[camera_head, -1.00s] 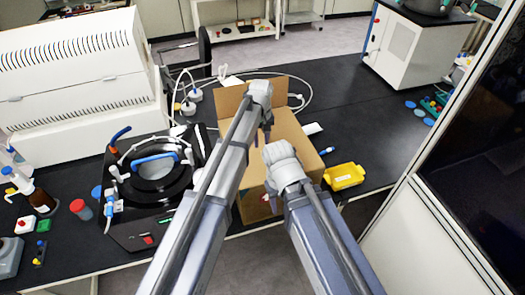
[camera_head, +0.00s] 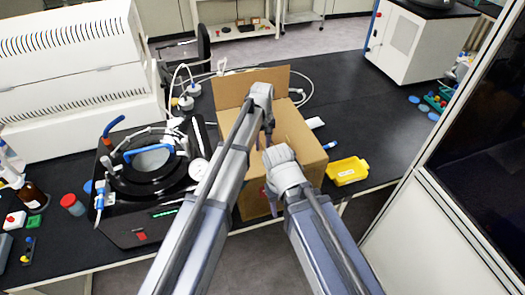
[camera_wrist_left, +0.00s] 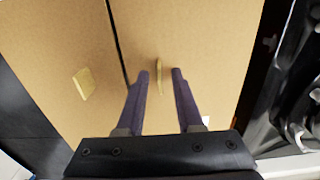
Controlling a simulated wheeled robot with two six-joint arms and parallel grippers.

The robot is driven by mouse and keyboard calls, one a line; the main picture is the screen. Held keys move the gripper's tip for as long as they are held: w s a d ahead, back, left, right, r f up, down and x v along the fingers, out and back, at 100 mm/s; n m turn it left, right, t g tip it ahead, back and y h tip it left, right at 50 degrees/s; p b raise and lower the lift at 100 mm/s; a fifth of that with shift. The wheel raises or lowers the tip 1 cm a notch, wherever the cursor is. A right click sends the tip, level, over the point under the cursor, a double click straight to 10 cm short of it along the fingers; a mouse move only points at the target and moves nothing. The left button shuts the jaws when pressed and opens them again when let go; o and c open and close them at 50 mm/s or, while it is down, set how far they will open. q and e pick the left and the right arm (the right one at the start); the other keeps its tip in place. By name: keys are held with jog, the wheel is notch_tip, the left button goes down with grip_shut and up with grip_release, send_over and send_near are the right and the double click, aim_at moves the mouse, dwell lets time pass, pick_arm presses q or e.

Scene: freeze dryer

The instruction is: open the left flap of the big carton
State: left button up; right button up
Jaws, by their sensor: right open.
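The big brown carton (camera_head: 306,157) stands on the black bench in the head view, with its back flap (camera_head: 228,91) raised. In the left wrist view two top flaps lie flat, with a dark gap between them. The flap on the right there (camera_wrist_left: 210,40), on the dryer side, carries a small tan tab (camera_wrist_left: 159,79). My left gripper (camera_wrist_left: 160,73) is open above this flap, with the tab between its fingertips; contact is unclear. It also shows in the head view (camera_head: 264,138). My right gripper (camera_head: 273,206) is open, low by the carton's front. My left arm hides the carton's left part.
The other flap (camera_wrist_left: 60,50) bears a similar tab (camera_wrist_left: 83,84). A black round dryer unit (camera_head: 150,175) stands close left of the carton. A yellow tray (camera_head: 347,171) sits to its right. A white cabinet edge (camera_head: 420,215) rises at the right.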

pick_arm(q)
jog(key=shift+f, duration=0.4)
grip_shut()
dwell(1.2)
